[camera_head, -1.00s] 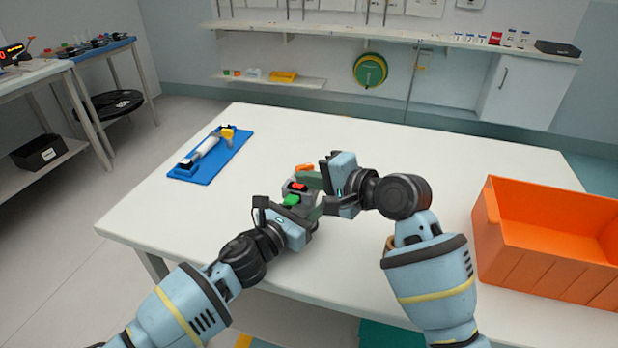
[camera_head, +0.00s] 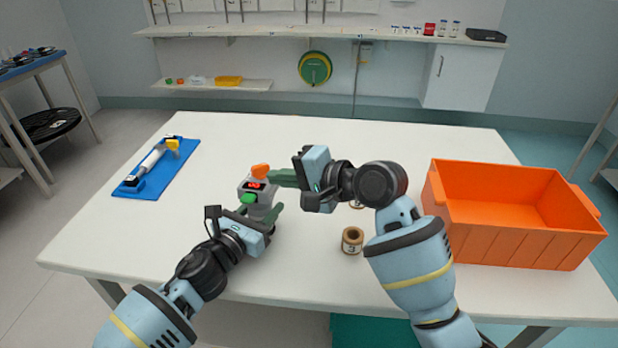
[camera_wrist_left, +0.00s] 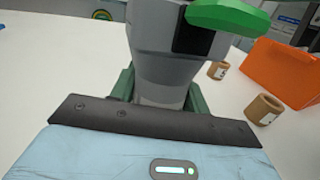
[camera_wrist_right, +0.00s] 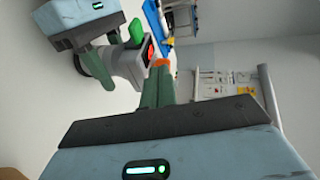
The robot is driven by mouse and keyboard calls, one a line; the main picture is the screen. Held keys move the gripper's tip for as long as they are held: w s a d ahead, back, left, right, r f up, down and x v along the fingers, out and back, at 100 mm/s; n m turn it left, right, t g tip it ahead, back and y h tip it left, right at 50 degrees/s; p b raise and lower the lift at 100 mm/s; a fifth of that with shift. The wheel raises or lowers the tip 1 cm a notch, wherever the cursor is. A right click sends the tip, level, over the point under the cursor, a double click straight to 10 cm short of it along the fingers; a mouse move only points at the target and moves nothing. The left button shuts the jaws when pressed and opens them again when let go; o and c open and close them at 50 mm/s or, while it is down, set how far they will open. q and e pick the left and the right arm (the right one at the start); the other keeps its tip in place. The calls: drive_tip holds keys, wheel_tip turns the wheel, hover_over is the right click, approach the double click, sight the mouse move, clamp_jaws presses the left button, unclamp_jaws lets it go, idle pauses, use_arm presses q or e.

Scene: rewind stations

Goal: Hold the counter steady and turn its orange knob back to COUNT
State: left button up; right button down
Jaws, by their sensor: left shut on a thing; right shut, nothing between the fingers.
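My left gripper (camera_head: 264,216) is shut on the counter's grey body, which fills the middle of the left wrist view (camera_wrist_left: 165,75) between the green fingers. My right gripper (camera_head: 273,178) is shut and empty, its green fingertips close beside the knob. In the right wrist view the knob (camera_wrist_right: 161,63) shows just past the fingertips (camera_wrist_right: 160,72); I cannot tell whether they touch it.
An orange crate (camera_head: 515,245) stands at the table's right. A blue tray (camera_head: 153,182) with a roller lies at the left. The table's far middle is clear.

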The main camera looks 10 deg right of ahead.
use_arm(q)
drive_tip(key=shift+w+a+f, duration=0.1)
drive_tip(key=shift+a, duration=0.05)
use_arm(e)
drive_tip(key=v, duration=0.7)
drive_tip(key=shift+s+d+r, duration=0.2)
drive_tip(key=shift+s+d, duration=0.05)
drive_tip(key=shift+s, duration=0.05)
use_arm(q)
drive_tip(key=o, duration=1.1)
drive_tip(key=shift+o, duration=0.2)
drive_tip(key=v, duration=1.2)
